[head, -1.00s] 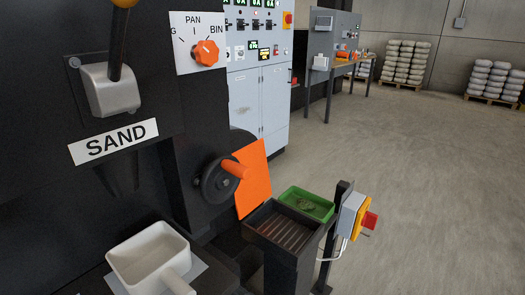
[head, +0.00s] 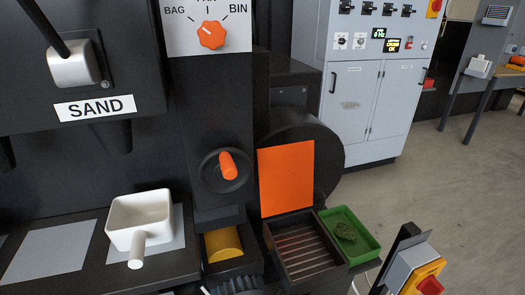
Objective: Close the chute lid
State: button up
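The chute lid (head: 287,178) is a flat orange panel in the head view. It stands upright at the back edge of the black chute box (head: 268,240), so the chute is open. Brown slats show inside the box. The lid's hinge is too small to make out.
A green tray (head: 375,254) holding a dark green clump sits right of the chute. A black handwheel with an orange knob (head: 228,166) is left of the lid. A white scoop (head: 140,219) stands further left. A yellow box with a red button (head: 430,284) is front right.

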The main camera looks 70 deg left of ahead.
aim_at(285, 172)
jog(key=u, duration=0.95)
jog(key=i, duration=0.8)
jog(key=u, duration=0.95)
